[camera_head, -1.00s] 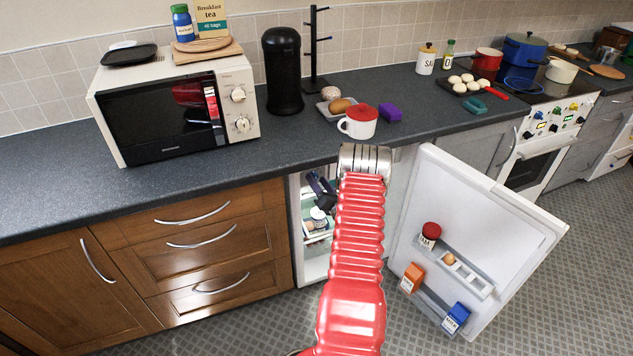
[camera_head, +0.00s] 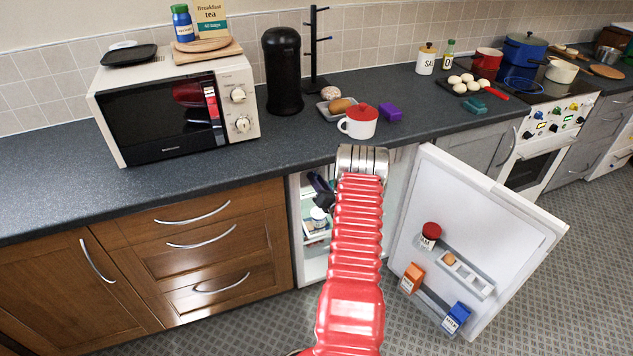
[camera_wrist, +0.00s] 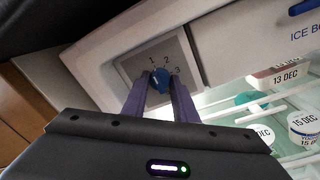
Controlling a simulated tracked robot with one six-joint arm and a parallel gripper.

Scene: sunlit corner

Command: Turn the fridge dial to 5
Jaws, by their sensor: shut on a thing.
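The blue fridge dial (camera_wrist: 160,76) sits on a grey square plate (camera_wrist: 148,57) inside the fridge, in the wrist view. The figures 1, 2 and 3 show above it and to its right; 4 and 5 cannot be seen. My gripper (camera_wrist: 159,88) has its two purple fingers shut on the dial, one on each side. Where the dial's mark points is too small to tell. In the head view the fridge (camera_head: 314,262) stands open under the counter, and my red arm hides most of its inside, including the dial.
The fridge door (camera_head: 478,225) is swung open to the right, with jars and cartons in its racks. Inside, dated food pots (camera_wrist: 304,124) stand on a wire shelf below right of the dial. A blue-handled ice box flap (camera_wrist: 270,35) is at the upper right.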

